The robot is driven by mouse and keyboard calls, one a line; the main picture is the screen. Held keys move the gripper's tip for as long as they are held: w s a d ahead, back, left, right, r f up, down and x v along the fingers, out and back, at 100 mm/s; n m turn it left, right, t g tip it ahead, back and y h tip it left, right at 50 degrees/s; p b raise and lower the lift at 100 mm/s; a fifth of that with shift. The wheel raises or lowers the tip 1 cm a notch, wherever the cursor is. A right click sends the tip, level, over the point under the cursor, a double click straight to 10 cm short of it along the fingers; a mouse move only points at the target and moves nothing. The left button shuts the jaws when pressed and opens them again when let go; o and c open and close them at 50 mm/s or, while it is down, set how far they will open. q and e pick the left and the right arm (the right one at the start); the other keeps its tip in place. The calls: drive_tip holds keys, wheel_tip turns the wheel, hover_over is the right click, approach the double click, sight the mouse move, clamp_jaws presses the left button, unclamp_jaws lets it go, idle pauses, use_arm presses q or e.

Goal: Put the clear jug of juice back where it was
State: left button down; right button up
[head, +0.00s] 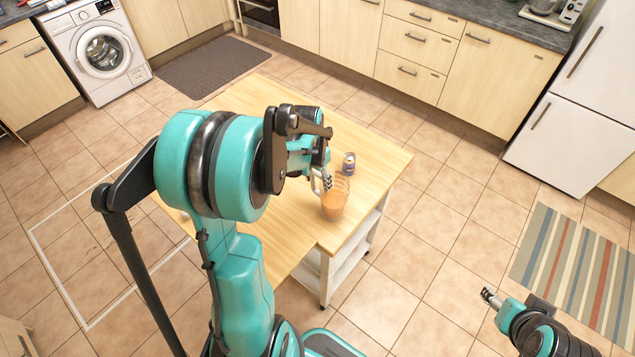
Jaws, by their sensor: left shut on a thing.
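The clear jug (334,200) with orange juice is upright at the right part of the wooden island top, near its right edge. My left gripper (324,181) is shut on the jug at its handle side, on the left of the jug. The fingers are small and partly hidden by my arm. I cannot tell whether the jug's base touches the top. My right gripper (490,296) is at the lower right, over the tiled floor, away from the island. Its fingers are too small to tell open from shut.
A small can (348,163) stands just behind the jug on the wooden island (385,160). My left arm hides much of the island's left side. The island's far right corner is clear. Counters, a washing machine (104,50) and a fridge (575,120) stand farther back.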

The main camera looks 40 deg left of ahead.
use_arm(q)
drive_tip(key=shift+f, duration=0.4)
drive_tip(key=shift+f, duration=0.15)
drive_tip(key=c, duration=0.7)
unclamp_jaws()
